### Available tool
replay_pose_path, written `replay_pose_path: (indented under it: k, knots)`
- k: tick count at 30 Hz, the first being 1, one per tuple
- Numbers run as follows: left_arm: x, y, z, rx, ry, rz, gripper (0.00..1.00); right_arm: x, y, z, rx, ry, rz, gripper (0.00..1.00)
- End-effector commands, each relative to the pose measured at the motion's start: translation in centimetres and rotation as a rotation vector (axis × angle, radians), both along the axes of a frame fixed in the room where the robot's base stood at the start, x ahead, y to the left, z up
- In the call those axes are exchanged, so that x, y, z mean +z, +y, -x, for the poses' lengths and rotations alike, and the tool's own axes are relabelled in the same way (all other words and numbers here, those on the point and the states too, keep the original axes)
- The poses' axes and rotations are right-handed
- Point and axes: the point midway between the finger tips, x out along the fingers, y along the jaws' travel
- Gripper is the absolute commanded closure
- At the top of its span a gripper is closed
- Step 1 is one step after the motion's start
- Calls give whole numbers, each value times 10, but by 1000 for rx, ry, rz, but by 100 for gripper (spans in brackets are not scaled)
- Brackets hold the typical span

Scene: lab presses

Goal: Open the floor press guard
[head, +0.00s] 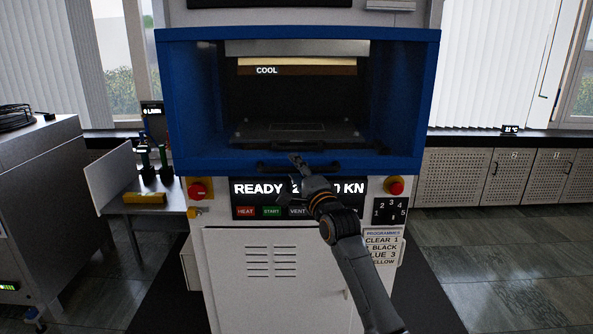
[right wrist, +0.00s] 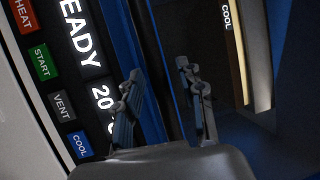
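The floor press guard (head: 180,110) is a blue frame across the press front, at its lowered position with the chamber visible through it. A dark bar handle (head: 268,168) runs along its lower edge. My right gripper (head: 297,161) is at the handle, hiding part of it. In the right wrist view my right gripper (right wrist: 158,80) has its two fingers apart, with the blue lower edge and a dark strip between or behind them. I cannot tell whether the fingers touch the handle. My left gripper is not in view.
Below the guard is a display panel (head: 246,188) with buttons, flanked by red stop buttons (head: 198,190) (head: 396,186). A side table (head: 160,204) with a yellow block stands left. A grey cabinet (head: 40,170) is further left. Floor is clear at right.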

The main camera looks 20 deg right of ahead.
Motion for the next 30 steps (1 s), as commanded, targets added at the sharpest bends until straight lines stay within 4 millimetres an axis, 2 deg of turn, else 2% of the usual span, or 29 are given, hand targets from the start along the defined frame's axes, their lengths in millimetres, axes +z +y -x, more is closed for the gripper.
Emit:
replay_pose_path:
  k: [1, 5, 13, 17, 20, 23, 30]
  knots:
    - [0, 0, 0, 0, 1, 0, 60, 0, 0, 0, 0, 0, 0, 73]
    - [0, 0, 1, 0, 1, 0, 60, 0, 0, 0, 0, 1, 0, 99]
    - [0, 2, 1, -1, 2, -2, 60, 0, 0, 0, 0, 1, 0, 100]
    - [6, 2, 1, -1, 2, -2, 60, 7, 0, 0, 0, 0, 0, 100]
    - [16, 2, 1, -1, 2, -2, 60, 21, 0, 0, 0, -3, 0, 100]
    - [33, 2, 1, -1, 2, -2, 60, 44, 0, 1, 0, -10, -1, 100]
    - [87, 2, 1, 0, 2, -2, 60, 114, -1, 1, -1, -17, -5, 100]
